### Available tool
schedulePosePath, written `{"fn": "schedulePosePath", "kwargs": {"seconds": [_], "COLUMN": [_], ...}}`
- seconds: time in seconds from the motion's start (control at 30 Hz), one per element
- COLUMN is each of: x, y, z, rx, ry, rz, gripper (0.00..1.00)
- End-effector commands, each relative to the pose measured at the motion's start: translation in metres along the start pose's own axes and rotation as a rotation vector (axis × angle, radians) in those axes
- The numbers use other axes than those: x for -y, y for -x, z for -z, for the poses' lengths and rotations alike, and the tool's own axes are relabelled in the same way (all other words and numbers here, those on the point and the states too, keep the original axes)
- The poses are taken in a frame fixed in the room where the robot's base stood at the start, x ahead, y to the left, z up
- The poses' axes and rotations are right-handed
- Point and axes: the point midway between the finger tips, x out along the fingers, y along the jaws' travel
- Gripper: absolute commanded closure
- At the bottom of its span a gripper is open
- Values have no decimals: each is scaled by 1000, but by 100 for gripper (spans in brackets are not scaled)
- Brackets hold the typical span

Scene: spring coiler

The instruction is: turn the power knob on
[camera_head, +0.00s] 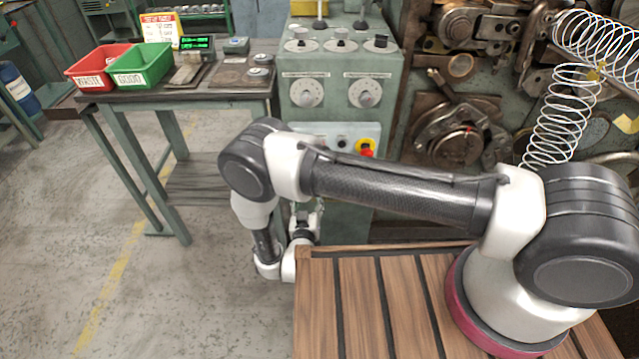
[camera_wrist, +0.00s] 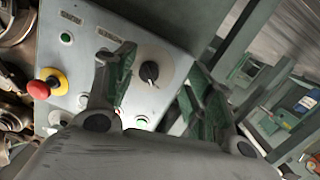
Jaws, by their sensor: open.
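A black rotary knob (camera_wrist: 150,71) on a round pale plate is on the light grey control panel in the wrist view. It is probably the power knob, but its label is too small to read. My gripper (camera_wrist: 160,64) is open, its two green-padded fingers on either side of the knob in the picture. I cannot tell whether they touch it. In the head view my gripper (camera_head: 306,222) is low in front of the green cabinet (camera_head: 345,205), and my arm hides the lower panel.
A red emergency stop button on yellow (camera_wrist: 48,82) is left of the fingers, near small buttons. Higher on the cabinet are two dials (camera_head: 306,93) (camera_head: 366,92). A table (camera_head: 220,92) with red (camera_head: 98,66) and green (camera_head: 141,66) bins stands left. Floor before it is clear.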

Motion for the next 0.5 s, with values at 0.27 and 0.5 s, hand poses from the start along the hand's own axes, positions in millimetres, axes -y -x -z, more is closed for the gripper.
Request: {"fn": "schedulePosePath", "kwargs": {"seconds": [0.27, 0.5], "x": [-8, -9], "y": [-13, -54], "z": [28, 32], "rx": [-111, -109], "ry": [17, 16], "rz": [-32, -30], "gripper": [46, 46]}}
